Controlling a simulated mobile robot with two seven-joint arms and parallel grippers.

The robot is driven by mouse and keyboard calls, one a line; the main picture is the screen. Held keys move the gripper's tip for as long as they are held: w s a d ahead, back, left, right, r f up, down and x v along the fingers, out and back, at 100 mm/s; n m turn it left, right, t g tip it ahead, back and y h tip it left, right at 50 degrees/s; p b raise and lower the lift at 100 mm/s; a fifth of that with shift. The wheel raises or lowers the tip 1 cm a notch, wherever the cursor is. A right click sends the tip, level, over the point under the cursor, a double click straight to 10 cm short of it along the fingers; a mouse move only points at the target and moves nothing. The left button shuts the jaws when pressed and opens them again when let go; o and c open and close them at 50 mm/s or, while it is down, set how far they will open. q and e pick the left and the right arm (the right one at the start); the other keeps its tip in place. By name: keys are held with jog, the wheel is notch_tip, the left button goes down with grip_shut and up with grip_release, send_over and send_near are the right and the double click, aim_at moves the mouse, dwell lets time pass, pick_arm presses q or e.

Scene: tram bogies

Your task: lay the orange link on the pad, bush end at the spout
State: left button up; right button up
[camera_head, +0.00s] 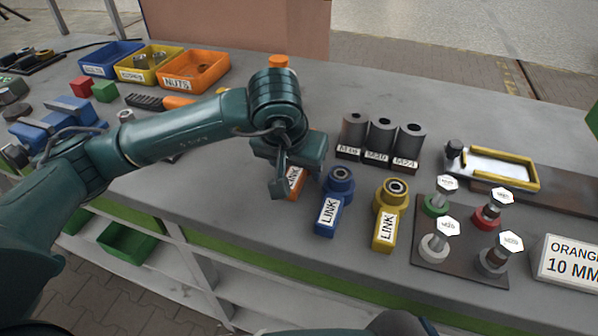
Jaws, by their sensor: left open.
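The orange link (295,181) lies on the bench at the left end of a row of links, its label partly showing. My left gripper (293,178) is open over it, with fingers pointing down, and hides most of it, including its bush end. I cannot tell whether the fingers touch it. The pad (500,166) is a pale plate with a yellow rim at the right of the bench. A small dark fitting (455,149), seemingly the spout, stands at its left end. My right gripper is not in view.
A blue link (329,212) and a yellow link (384,230) lie just right of the orange one. Labelled grey cylinders (381,137) stand behind them. A plate with several bolts (462,262) and an "ORANGE 10 MM" sign (570,262) lie front right.

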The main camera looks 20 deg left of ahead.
pick_arm(q)
jog(key=shift+r, duration=0.1)
jog(key=shift+c, duration=0.4)
grip_shut()
jog(key=shift+r, duration=0.1)
